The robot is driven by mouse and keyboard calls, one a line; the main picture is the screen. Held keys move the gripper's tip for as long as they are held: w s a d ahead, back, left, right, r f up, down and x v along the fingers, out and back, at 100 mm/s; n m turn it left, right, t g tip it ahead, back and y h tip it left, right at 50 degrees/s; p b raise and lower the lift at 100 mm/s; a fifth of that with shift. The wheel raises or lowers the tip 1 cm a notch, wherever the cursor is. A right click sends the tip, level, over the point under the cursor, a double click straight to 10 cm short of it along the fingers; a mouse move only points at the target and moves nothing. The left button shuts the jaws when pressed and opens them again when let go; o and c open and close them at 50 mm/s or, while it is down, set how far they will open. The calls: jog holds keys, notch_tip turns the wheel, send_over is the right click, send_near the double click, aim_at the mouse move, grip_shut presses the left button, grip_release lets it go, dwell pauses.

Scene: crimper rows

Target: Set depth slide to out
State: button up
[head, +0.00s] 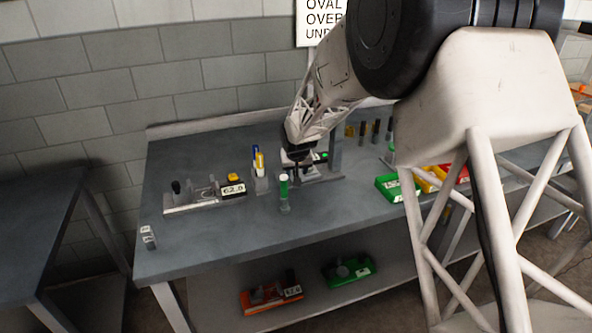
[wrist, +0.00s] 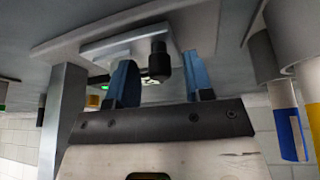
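My gripper (wrist: 162,78) shows in the wrist view as two blue fingers held apart. A black knob (wrist: 158,62) on a dark stem lies between the fingers in the picture, with gaps at both sides; I cannot tell how deep it sits between them. Behind it are a pale block (wrist: 120,45) and a grey base plate (wrist: 75,40). I take this fixture to hold the depth slide; no label is readable. In the head view my gripper (head: 297,150) is low over the fixture (head: 318,178) at the bench's middle and hides much of it.
Further left is a fixture with a "62.0" display (head: 233,190). A green bin (head: 388,188) is right.

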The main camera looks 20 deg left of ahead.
jog(key=shift+r, duration=0.15)
jog(key=v, duration=0.7)
jog(key=shift+r, duration=0.25)
jog(key=shift+s+d, duration=0.1)
dwell(0.5)
jog(key=n, duration=1.1)
jog(key=n+h, duration=0.1)
jog(key=n, duration=0.9)
jog(key=a+n, duration=0.1)
jog(key=n, duration=1)
jog(key=shift+s+n, duration=0.15)
jog(key=shift+n, duration=0.15)
